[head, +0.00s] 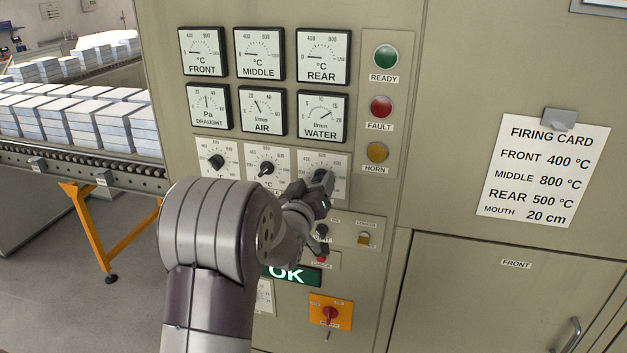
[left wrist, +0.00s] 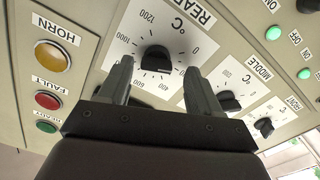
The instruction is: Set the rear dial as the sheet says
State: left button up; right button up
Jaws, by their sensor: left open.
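The rear dial is a black knob on a white scale plate; it shows in the head view (head: 321,175) and in the left wrist view (left wrist: 156,58). The wrist view reads the label REAR, °C and numbers from 0 to 1200; I cannot tell exactly where the pointer stands. My left gripper (left wrist: 158,66) is open, one finger on each side of the knob, with a gap visible; in the head view it (head: 318,190) partly covers the dial. The sheet, a white firing card (head: 543,170), reads FRONT 400 °C, MIDDLE 800 °C, REAR 500 °C, MOUTH 20 cm. My right gripper is out of view.
Beside the rear dial are the middle dial (head: 266,168) and front dial (head: 216,161). Gauges sit above; the horn (head: 377,152), fault (head: 381,107) and ready (head: 385,56) buttons stand right. Below are a green OK display (head: 290,275) and a red switch (head: 330,314).

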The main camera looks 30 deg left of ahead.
pick_arm(q)
jog(key=shift+w+d, duration=0.25)
jog(key=shift+c, duration=0.3)
jog(key=shift+w+d+f, duration=0.1)
jog(key=shift+w, duration=0.05)
jog(key=c, duration=1)
jog(key=shift+a+m+b, duration=0.2)
jog(key=shift+m+b, duration=8.7)
jog(key=shift+b, duration=1.65)
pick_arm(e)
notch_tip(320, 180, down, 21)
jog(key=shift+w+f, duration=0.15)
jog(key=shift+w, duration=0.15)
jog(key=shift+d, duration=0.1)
